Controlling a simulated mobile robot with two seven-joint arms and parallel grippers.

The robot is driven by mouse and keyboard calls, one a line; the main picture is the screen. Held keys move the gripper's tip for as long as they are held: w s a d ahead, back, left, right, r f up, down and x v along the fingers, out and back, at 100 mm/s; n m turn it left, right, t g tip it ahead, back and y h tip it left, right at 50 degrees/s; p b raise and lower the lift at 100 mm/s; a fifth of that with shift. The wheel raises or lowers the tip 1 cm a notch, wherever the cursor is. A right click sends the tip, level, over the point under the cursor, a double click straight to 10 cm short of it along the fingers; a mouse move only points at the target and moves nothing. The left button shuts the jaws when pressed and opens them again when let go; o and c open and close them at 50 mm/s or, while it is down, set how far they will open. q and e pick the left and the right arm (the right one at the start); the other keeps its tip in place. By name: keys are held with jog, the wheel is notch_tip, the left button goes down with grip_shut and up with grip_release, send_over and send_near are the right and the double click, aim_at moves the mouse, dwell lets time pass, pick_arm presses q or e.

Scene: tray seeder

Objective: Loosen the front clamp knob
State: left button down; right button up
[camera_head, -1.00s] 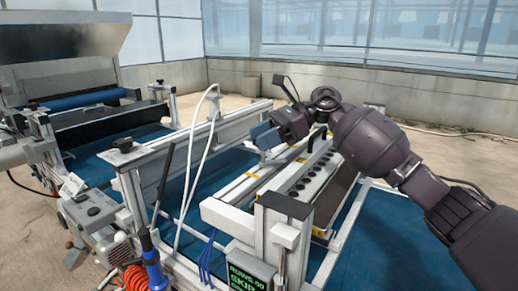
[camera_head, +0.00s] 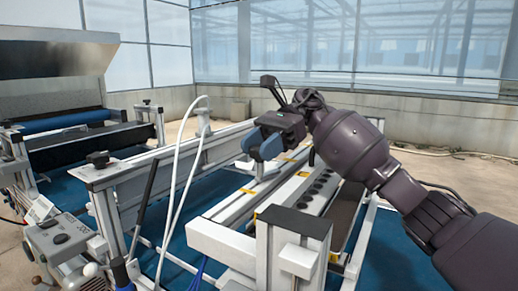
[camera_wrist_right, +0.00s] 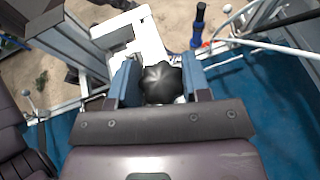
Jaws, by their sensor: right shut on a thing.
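A black, lobed clamp knob (camera_wrist_right: 160,82) sits between the two blue fingers of my right gripper (camera_wrist_right: 160,85) in the right wrist view. The fingers press on it from both sides, and it sits over a white frame part (camera_wrist_right: 140,38). The gripped knob is hidden there behind the fingers. Another black knob (camera_head: 97,158) sits on top of the left frame post, apart from the gripper. My left gripper is not in view.
A white cable (camera_head: 175,185) loops up over the middle of the frame. A perforated rail (camera_head: 310,192) and a black-topped post (camera_head: 292,222) stand below my right arm. A blue-handled tool (camera_wrist_right: 198,25) shows in the wrist view.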

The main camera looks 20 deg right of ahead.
jog(key=shift+f, duration=0.1)
jog(key=o, duration=0.9)
jog(key=shift+b+v, duration=0.55)
jog(key=shift+v, duration=4.85)
jog(key=shift+s, duration=0.1)
